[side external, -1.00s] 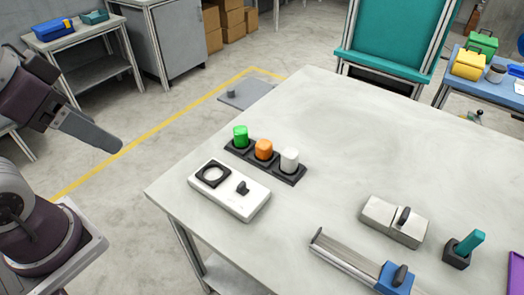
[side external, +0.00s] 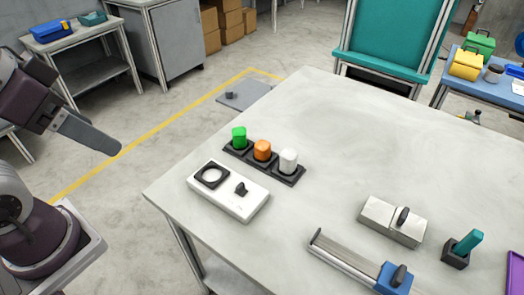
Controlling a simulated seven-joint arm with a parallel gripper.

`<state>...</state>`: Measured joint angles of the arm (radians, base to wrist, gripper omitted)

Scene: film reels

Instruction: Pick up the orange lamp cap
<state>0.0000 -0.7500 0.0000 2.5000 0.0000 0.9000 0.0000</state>
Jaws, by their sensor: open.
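The orange lamp cap (side external: 262,150) stands upright in the middle socket of a black three-socket holder (side external: 280,168) on the table. A green cap (side external: 239,138) stands to its left and a white cap (side external: 288,161) to its right. My gripper (side external: 118,152) is at the left of the side external view, off the table's left edge and well apart from the caps. Nothing shows held in it, and it is open, though its two fingers are hard to separate from this angle.
A white box (side external: 240,205) with a black ring and a knob lies just in front of the holder. A rail with a blue slider (side external: 393,279), a grey block (side external: 376,218) and a teal-handled piece in a black base (side external: 456,258) are at the right. The table's middle is clear.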

